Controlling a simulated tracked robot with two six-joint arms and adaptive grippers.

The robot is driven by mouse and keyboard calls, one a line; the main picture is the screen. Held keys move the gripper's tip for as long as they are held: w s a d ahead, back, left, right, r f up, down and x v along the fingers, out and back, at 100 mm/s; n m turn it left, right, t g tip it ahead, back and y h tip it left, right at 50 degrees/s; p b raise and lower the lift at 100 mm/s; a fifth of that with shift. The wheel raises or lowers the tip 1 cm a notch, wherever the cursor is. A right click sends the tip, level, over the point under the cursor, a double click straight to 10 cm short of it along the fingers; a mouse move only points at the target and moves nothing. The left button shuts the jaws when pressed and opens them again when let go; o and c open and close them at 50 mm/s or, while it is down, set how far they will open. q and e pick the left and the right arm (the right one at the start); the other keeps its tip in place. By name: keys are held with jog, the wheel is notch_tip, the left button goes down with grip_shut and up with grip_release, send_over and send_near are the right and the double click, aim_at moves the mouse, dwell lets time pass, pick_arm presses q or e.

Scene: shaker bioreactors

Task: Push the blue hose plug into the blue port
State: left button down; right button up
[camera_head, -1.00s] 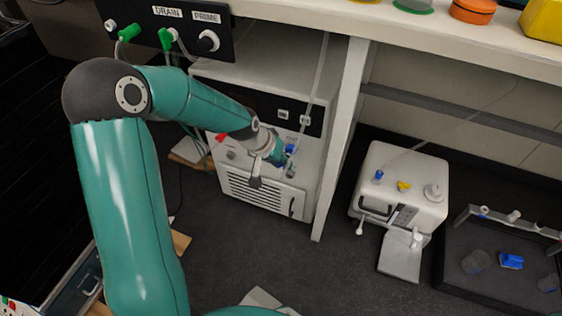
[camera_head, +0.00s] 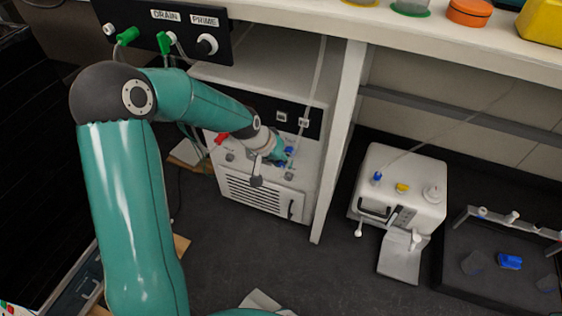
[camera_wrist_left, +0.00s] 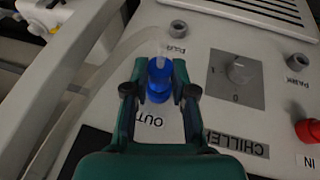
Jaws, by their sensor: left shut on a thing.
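My left gripper (camera_head: 281,155) is at the front panel of the white chiller (camera_head: 262,197). In the left wrist view its two dark fingers (camera_wrist_left: 159,92) are shut on the blue hose plug (camera_wrist_left: 159,72), one on each side. A clear hose runs up from the plug. Blue also shows lower between the fingers, just above the OUT label (camera_wrist_left: 150,119). The blue port is largely hidden by plug and fingers, and I cannot tell how deep the plug sits. In the head view the plug is a small blue spot (camera_head: 289,151). My right gripper is not in view.
The chiller panel has a dial (camera_wrist_left: 237,69), a red IN fitting (camera_wrist_left: 308,131) and grey fittings. A table leg (camera_head: 338,140) stands close right of the chiller. A white device (camera_head: 403,185) and a black tray (camera_head: 482,287) are further right. Floor between is clear.

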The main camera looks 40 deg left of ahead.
pick_arm(q)
jog(key=shift+w+a, duration=0.15)
jog(key=shift+w, duration=0.4)
dwell(0.9)
jog(key=c, duration=0.9)
grip_release()
jog(key=shift+r, duration=0.1)
jog(key=v, duration=1.1)
jog(key=shift+s+r, duration=0.15)
jog(key=shift+r, duration=0.15)
